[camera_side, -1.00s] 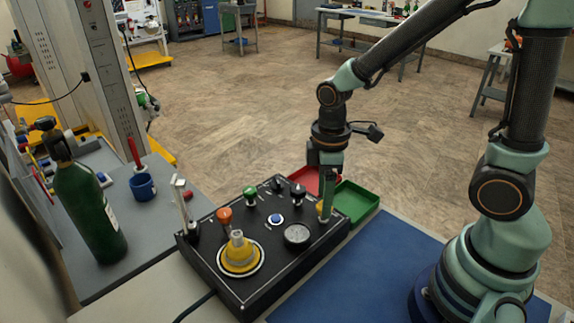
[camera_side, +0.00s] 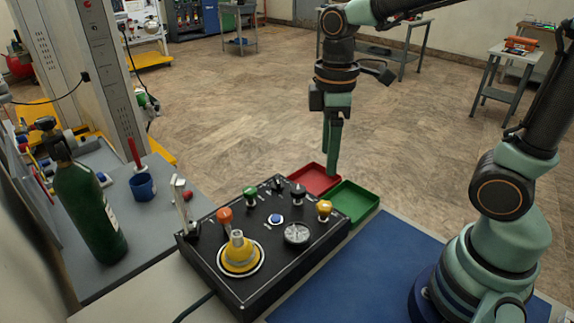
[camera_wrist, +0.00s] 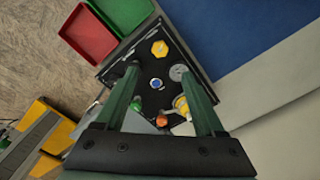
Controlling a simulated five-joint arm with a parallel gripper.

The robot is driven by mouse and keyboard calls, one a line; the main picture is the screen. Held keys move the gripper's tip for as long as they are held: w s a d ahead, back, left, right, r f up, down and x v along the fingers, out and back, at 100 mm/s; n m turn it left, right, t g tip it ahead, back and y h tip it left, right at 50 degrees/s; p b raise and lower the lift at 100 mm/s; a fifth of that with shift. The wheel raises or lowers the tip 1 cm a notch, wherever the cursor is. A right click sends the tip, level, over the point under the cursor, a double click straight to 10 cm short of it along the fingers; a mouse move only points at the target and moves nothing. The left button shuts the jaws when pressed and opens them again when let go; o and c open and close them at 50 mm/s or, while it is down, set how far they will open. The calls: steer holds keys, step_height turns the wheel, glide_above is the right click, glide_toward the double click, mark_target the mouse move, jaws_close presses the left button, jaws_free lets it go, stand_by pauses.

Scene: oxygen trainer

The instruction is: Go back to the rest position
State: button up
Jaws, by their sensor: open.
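My gripper (camera_side: 333,150) hangs above the far side of the black control panel (camera_side: 258,272), near the red tray, with its fingers pointing down. In the wrist view my gripper (camera_wrist: 165,90) shows two green fingers spread wide, with nothing held between them. The panel carries a yellow knob (camera_side: 324,209), a green knob (camera_side: 250,196), an orange knob (camera_side: 224,216), a black knob (camera_side: 298,192), a blue button (camera_side: 275,219), a gauge (camera_side: 297,234) and a large yellow fitting (camera_side: 238,252). The yellow knob also shows in the wrist view (camera_wrist: 159,48).
A red tray (camera_side: 314,178) and a green tray (camera_side: 352,201) stand behind the panel. A blue mat (camera_side: 370,265) lies to its right. A dark green cylinder (camera_side: 90,212) and a blue cup (camera_side: 142,187) stand at left. The air above the panel is clear.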

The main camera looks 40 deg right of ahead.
steer(key=d+r+m+t, duration=0.1)
steer(key=m+t, duration=0.1)
steer(key=m, duration=0.1)
steer(key=s+d+r+m+t, duration=0.1)
steer(key=m, duration=0.2)
steer(key=d+r+m+t, duration=0.1)
steer(key=r+m+t, duration=0.1)
steer(key=m, duration=0.1)
steer(key=shift+s+d+t, duration=0.2)
steer(key=shift+s+t, duration=0.1)
stand_by(0.5)
